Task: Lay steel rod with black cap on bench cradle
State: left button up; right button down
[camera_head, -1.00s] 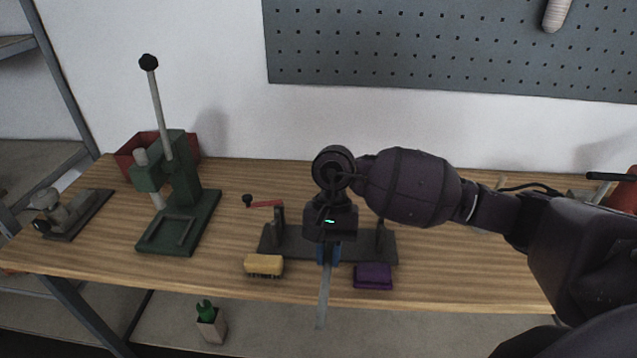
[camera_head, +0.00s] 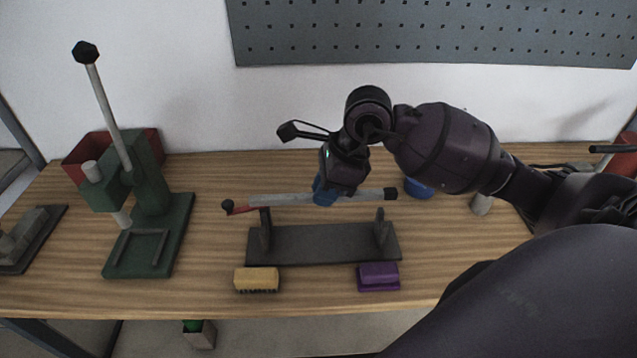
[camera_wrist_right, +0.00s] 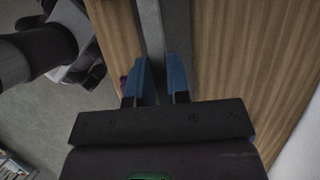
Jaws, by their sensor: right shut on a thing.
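The steel rod (camera_head: 280,199) lies roughly level across the head view, with its black cap (camera_head: 390,194) at the right end. My right gripper (camera_head: 325,193) is shut on the rod near its middle, coming from above with blue fingers. In the right wrist view, the rod (camera_wrist_right: 150,30) runs up from between the fingers (camera_wrist_right: 161,82). The dark bench cradle (camera_head: 320,245) stands on the bench with two uprights. The rod appears just above the upright tops; I cannot tell whether it touches them. My left gripper is not in view.
A yellow brush (camera_head: 256,279) and a purple block (camera_head: 378,277) lie in front of the cradle. A red handle with black knob (camera_head: 229,207) is near the rod's left end. A green press (camera_head: 150,220) stands left. A blue object (camera_head: 418,187) sits behind my arm.

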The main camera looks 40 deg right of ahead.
jog(key=shift+f+b, duration=1.85)
jog(key=shift+f, duration=1.45)
jog(key=c, duration=1)
grip_release()
